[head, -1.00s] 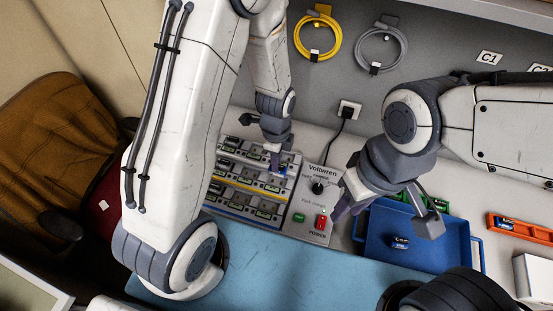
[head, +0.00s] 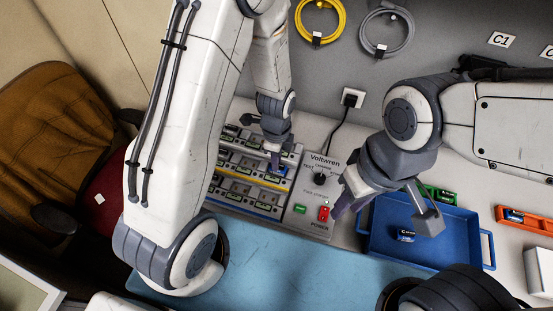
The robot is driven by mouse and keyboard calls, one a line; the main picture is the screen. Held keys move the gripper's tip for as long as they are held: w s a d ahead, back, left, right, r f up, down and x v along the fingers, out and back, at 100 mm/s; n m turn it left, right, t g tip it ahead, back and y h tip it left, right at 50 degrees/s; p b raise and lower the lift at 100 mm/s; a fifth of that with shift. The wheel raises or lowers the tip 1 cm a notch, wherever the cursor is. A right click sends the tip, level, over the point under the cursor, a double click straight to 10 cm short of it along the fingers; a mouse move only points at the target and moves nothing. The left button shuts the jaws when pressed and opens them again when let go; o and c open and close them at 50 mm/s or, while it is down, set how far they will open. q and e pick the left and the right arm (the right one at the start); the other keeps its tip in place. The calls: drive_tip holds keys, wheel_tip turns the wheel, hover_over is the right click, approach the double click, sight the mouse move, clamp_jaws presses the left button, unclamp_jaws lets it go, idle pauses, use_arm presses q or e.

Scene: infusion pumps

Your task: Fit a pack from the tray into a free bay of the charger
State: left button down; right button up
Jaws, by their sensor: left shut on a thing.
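The charger (head: 325,189) is a pale unit with rows of bays, a dial and a red power switch. My left gripper (head: 275,163) points down over its upper right bays, shut on a blue pack (head: 283,171) that is mostly hidden. I cannot tell if the pack is seated.
An orange tray (head: 531,220) with a pack lies at the right. A white box (head: 540,270) stands near the right edge. A blue mat (head: 290,262) covers the front. A black cord runs from the charger to a wall socket (head: 352,97).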

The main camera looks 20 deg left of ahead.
use_arm(q)
drive_tip(key=shift+f, duration=0.25)
idle(0.5)
drive_tip(key=c, duration=0.8)
unclamp_jaws()
drive_tip(key=shift+w+r, duration=0.1)
drive_tip(key=shift+r+b, duration=0.2)
drive_tip(key=shift+b, duration=0.1)
drive_tip(key=r, duration=0.5)
drive_tip(key=r+b, duration=0.1)
drive_tip(key=r, duration=0.4)
drive_tip(key=shift+s, duration=0.2)
drive_tip(key=shift+b, duration=0.3)
